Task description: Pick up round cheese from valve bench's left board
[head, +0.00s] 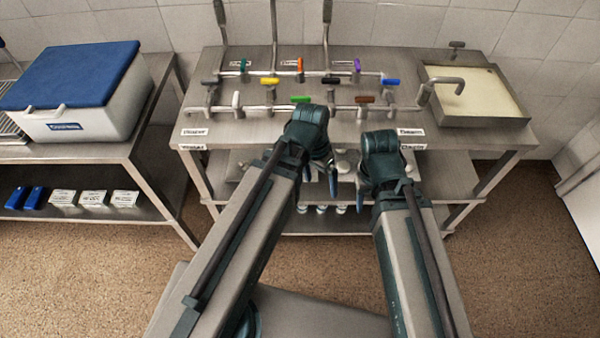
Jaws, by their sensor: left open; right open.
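The valve bench (230,135) is a steel table with pipes and coloured valve handles on top, ahead of me. No round cheese can be made out. My arms hide part of the bench's front and the shelf under it (235,190), where some pale items show only in part. I cannot tell a left board there. My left gripper (322,178) points down at the bench's front edge, open, with nothing seen in it. My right gripper (361,192) is just to its right, also pointing down and open, partly hidden by its own arm.
A shallow tray (520,121) with a pale inside sits at the bench's right end. On the left, another steel table (85,152) carries a white cool box (90,125) with a blue lid; blue and white packs lie on its lower shelf. Speckled floor (520,260) is clear at right.

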